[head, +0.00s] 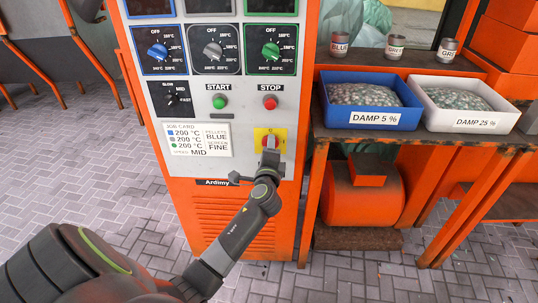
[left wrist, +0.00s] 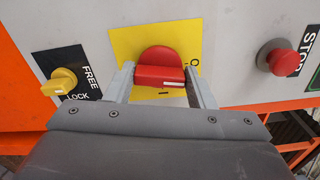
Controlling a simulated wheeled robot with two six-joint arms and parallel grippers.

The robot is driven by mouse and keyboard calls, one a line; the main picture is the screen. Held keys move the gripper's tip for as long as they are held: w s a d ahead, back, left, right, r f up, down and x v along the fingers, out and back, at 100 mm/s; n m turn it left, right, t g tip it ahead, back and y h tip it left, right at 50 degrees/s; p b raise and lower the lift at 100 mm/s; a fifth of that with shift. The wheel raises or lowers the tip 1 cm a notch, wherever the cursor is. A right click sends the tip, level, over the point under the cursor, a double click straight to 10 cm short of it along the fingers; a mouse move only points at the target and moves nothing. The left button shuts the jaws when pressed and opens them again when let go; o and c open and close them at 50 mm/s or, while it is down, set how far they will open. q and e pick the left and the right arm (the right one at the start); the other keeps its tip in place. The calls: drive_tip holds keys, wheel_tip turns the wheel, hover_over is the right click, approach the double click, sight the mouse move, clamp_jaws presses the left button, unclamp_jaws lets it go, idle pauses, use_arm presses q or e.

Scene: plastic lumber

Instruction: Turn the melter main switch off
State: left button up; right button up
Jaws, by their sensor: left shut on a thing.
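The main switch is a red rotary handle (left wrist: 160,72) on a yellow plate (left wrist: 122,46), low on the front of the melter panel (head: 235,118). In the head view, the yellow plate (head: 259,133) shows just above my left gripper (head: 270,150), which covers most of the handle. In the left wrist view, my left gripper (left wrist: 160,79) has one finger at each end of the handle's grip bar and is shut on it. The bar lies across the picture with a white mark towards its right. An "O" is partly visible at the plate's right; an "I" shows below the bar. My right gripper is not in view.
The red STOP button (head: 270,102) is just above the switch; it also shows in the left wrist view (left wrist: 284,61). A yellow FREE/LOCK knob (left wrist: 60,81) is left of the handle there. A green START button (head: 220,102) and dials are higher. An orange bench with bins (head: 367,118) stands right.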

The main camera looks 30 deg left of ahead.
use_arm(q)
drive_tip(key=shift+f+n+b, duration=0.15)
drive_tip(key=shift+n+b, duration=0.5)
drive_tip(key=shift+n, duration=0.65)
drive_tip(key=o, duration=1)
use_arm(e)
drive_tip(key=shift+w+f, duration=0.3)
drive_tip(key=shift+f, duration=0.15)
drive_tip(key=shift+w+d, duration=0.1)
use_arm(q)
drive_tip(key=v, duration=1.2)
drive_tip(key=shift+s, duration=0.1)
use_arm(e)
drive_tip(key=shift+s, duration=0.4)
